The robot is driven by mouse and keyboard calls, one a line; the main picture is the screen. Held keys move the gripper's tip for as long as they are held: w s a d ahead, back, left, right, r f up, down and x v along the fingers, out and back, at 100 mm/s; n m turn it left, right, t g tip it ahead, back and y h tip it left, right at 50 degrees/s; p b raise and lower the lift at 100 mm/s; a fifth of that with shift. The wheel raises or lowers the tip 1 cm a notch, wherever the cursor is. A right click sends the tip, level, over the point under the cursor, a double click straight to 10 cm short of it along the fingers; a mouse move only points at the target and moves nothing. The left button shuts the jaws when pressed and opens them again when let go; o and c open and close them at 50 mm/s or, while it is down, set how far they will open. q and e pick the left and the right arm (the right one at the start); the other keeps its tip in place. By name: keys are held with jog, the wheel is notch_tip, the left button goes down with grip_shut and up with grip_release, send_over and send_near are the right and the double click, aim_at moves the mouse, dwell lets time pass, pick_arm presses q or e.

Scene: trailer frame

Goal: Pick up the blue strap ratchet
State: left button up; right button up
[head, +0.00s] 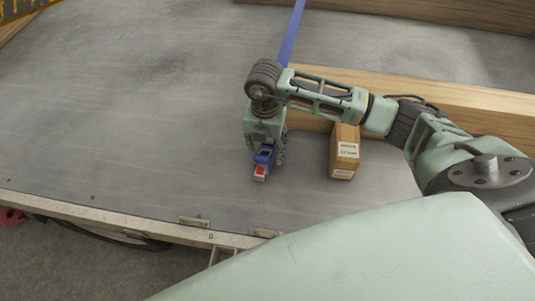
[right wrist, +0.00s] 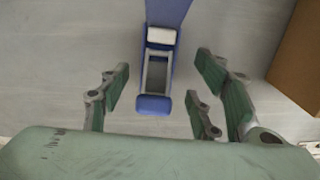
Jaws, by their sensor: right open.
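My right gripper (head: 266,152) is above the ratchet, pointing down. In the right wrist view its green fingers (right wrist: 160,100) stand apart on both sides of the ratchet, which they do not appear to touch. The gripper hides part of the ratchet in the head view. My left gripper is not in view.
A cardboard box (head: 345,153) stands right of the right gripper, and also shows in the right wrist view (right wrist: 299,60). A wooden beam (head: 450,99) runs behind it. The trailer edge (head: 150,222) runs along the front. The floor at left is clear.

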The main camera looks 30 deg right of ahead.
aim_at(265, 153)
jog(key=f, duration=0.4)
jog(key=shift+w+d+f, duration=0.1)
jog(key=shift+w, duration=0.1)
jog(key=shift+c, duration=0.4)
jog(key=c, duration=0.6)
jog(key=shift+w, duration=0.1)
grip_shut()
